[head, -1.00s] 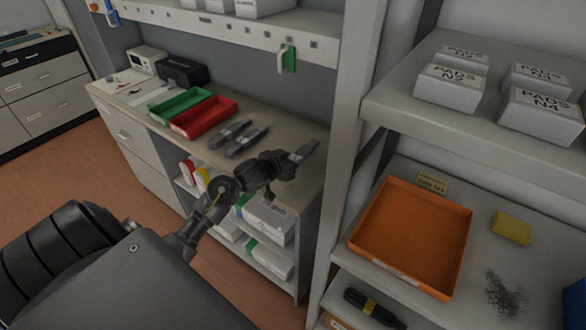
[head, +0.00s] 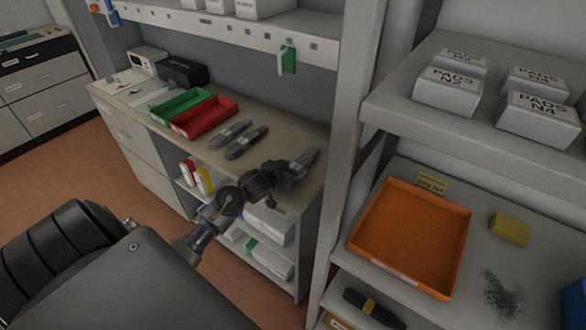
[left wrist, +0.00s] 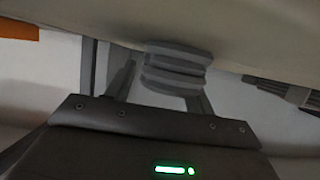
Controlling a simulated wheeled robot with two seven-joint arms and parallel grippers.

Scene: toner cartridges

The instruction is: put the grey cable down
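My left gripper (head: 296,171) is over the right end of the workbench (head: 270,178). It is shut on a grey cable (head: 307,159), a bundled dark grey piece that sticks out beyond the fingers. In the left wrist view the cable (left wrist: 176,72) sits between the two fingers, close to the pale bench surface. I cannot tell whether it touches the bench. Two similar grey bundles, one (head: 230,133) beside the other (head: 246,142), lie on the bench to the left. My right gripper is not in view.
A red tray (head: 205,118) and a green tray (head: 181,103) stand further left on the bench. A shelf upright (head: 345,130) rises just right of the bench end. The rack beyond holds an orange tray (head: 412,238) and a yellow block (head: 510,228). Bare bench lies left of the gripper.

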